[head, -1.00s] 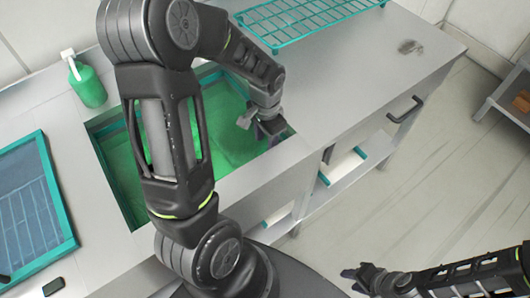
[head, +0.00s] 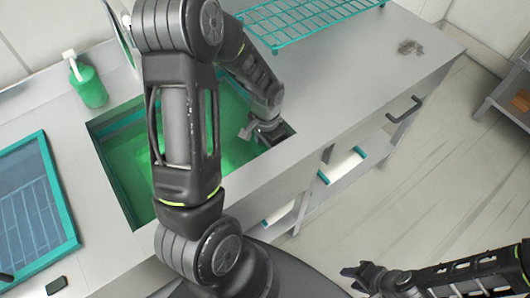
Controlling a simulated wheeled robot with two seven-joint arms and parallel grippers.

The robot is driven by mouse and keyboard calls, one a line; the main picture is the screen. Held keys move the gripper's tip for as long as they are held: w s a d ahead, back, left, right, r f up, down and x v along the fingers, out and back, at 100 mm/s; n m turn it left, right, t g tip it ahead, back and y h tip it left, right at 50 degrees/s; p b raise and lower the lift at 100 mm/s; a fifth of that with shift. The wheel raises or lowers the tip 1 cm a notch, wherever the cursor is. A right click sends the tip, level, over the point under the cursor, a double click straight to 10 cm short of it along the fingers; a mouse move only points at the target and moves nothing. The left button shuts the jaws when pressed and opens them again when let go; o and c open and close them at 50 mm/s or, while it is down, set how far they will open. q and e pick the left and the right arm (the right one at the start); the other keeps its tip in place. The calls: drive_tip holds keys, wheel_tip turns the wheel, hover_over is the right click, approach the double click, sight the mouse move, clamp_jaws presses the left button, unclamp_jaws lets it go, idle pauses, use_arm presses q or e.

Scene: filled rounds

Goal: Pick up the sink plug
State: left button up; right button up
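I cannot make out the sink plug; my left arm hides part of the green-lined sink (head: 125,165). My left gripper (head: 260,131) is over or inside the right end of the sink, pointing down. Its fingertips are small and partly hidden, so I cannot tell whether it holds anything. My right gripper (head: 358,279) is at the bottom of the view, away from the counter and above the floor. Its fingers look apart and empty.
A green bottle (head: 88,84) stands behind the sink at left. A teal-framed tray (head: 70,225) lies left of it. A teal wire rack (head: 300,22) is at the back. A small grey item (head: 410,47) lies on the right counter. The counter between is clear.

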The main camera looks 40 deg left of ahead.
sight(266, 147)
use_arm(q)
clamp_jaws()
idle(0.6)
wheel_tip(266, 147, up, 10)
drive_tip(key=shift+b, duration=0.45)
idle(0.5)
